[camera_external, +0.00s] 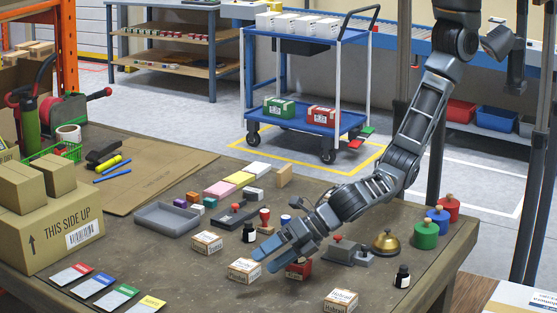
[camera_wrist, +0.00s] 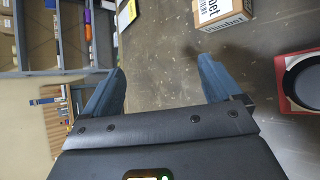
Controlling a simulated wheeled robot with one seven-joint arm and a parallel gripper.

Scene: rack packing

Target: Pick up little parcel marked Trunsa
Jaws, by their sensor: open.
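Several little cardboard parcels with white labels stand on the brown table. One parcel (camera_external: 244,270) is just beyond the fingertips of my gripper (camera_external: 264,260), another parcel (camera_external: 207,243) is farther back, and a third parcel (camera_external: 340,301) is at the front right. The name Trunsa is not readable on any of them. In the wrist view my gripper (camera_wrist: 160,85) is open, with bare table between its fingers. A parcel (camera_wrist: 222,13) there, partly cut off, reads something like "Plumbat" and lies beyond the right finger.
A red item (camera_external: 299,268) stands beside my gripper; in the wrist view a red item with a black round top (camera_wrist: 302,80) is at the right.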

